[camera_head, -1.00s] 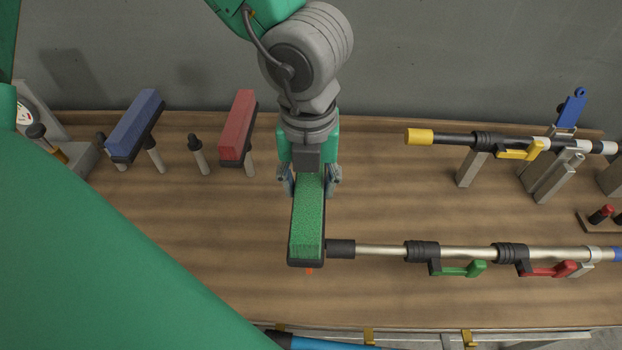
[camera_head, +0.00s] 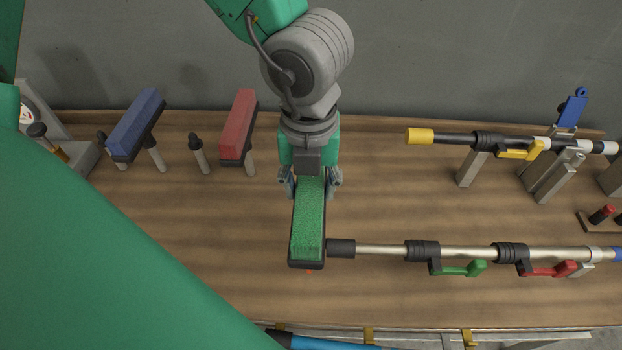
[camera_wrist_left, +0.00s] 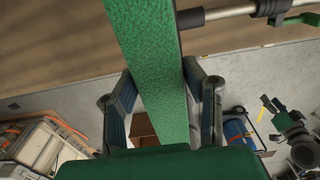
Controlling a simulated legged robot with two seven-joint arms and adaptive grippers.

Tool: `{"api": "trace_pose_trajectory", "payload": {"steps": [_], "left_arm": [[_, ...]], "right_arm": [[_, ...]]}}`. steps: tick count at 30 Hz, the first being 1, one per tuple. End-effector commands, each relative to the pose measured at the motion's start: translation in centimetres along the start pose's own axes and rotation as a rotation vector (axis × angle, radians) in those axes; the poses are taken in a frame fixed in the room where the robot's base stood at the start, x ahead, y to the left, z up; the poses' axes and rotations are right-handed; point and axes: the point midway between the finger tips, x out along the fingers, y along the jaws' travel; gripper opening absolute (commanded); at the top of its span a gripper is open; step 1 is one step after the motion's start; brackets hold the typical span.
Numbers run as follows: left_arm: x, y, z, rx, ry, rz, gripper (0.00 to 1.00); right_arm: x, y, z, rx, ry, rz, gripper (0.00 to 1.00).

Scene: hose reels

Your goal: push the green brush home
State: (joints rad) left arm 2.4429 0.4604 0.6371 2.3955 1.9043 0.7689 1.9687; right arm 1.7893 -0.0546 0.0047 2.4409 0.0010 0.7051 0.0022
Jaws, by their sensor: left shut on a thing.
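The green brush (camera_head: 308,222) has green bristles on a dark base and lies lengthwise towards the front of the bench. My left gripper (camera_head: 310,184) is shut on its far end, with a finger on each side. In the left wrist view the green brush (camera_wrist_left: 152,48) runs up between the fingers of the left gripper (camera_wrist_left: 163,100). A metal pole (camera_head: 380,250) has a dark end (camera_head: 341,248) at the brush's right side near its front. I cannot tell whether the pole's end is seated in the brush. My right gripper is not in view.
A blue brush (camera_head: 135,125) and a red brush (camera_head: 238,125) rest on posts at the left, with a bare post (camera_head: 198,154) between them. A yellow-tipped black pole (camera_head: 450,138) stands on supports at the back right. Bare wood lies left of the green brush.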

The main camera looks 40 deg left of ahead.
Motion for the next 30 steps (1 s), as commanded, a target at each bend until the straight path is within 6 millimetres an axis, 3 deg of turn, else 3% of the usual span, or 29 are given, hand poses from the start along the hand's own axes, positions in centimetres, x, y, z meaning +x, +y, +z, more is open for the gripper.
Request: {"api": "trace_pose_trajectory", "payload": {"steps": [30], "left_arm": [[2.6,0.0,0.0,-0.001,0.0,-0.001,0.0]], "right_arm": [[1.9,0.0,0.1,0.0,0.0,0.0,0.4]]}}
